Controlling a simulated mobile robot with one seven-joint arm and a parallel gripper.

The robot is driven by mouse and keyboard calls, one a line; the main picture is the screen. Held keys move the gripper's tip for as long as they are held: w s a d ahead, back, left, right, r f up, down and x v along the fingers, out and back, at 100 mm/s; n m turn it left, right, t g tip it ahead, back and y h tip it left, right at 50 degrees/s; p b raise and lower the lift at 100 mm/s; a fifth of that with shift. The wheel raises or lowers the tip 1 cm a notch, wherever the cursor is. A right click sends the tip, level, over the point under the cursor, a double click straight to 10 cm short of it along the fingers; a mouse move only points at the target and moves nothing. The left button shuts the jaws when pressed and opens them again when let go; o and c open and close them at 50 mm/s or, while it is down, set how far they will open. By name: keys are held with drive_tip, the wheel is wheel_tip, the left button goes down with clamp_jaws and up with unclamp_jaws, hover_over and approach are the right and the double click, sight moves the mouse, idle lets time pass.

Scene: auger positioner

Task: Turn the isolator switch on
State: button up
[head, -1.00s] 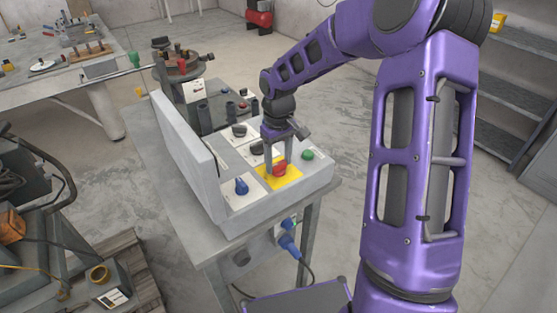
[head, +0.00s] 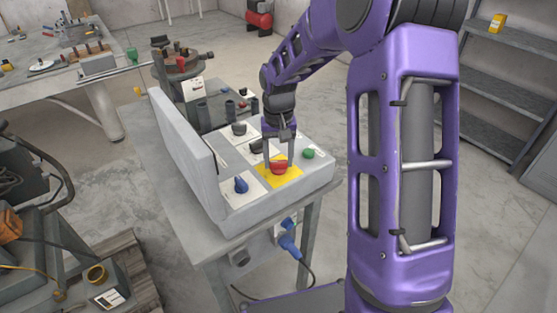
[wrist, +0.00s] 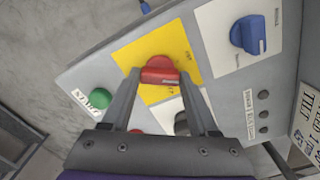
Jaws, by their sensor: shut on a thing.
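The isolator switch is a red rotary knob (head: 279,167) on a yellow plate (head: 292,176) at the front of the grey control box. In the wrist view the red knob (wrist: 160,72) sits on the yellow plate (wrist: 150,47), its grip bar lying roughly across the picture. My gripper (head: 279,166) points down over the knob. In the wrist view its two fingers (wrist: 158,82) stand one on each side of the knob, shut on it. Small lettering on the plate is too blurred to read.
A blue knob (head: 241,187) on a white plate and a green button (head: 308,153) flank the yellow plate. Black knobs (head: 239,129) lie behind. A blue plug (head: 289,244) hangs below.

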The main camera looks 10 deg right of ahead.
sight(279, 161)
drive_tip(key=m, duration=1.1)
drive_tip(key=shift+p, duration=0.3)
drive_tip(key=shift+m, duration=0.5)
drive_tip(key=o, duration=1.4)
drive_tip(key=shift+c, duration=0.2)
wheel_tip(279, 161, up, 17)
drive_tip(key=p, duration=0.2)
drive_tip(key=shift+r, duration=0.2)
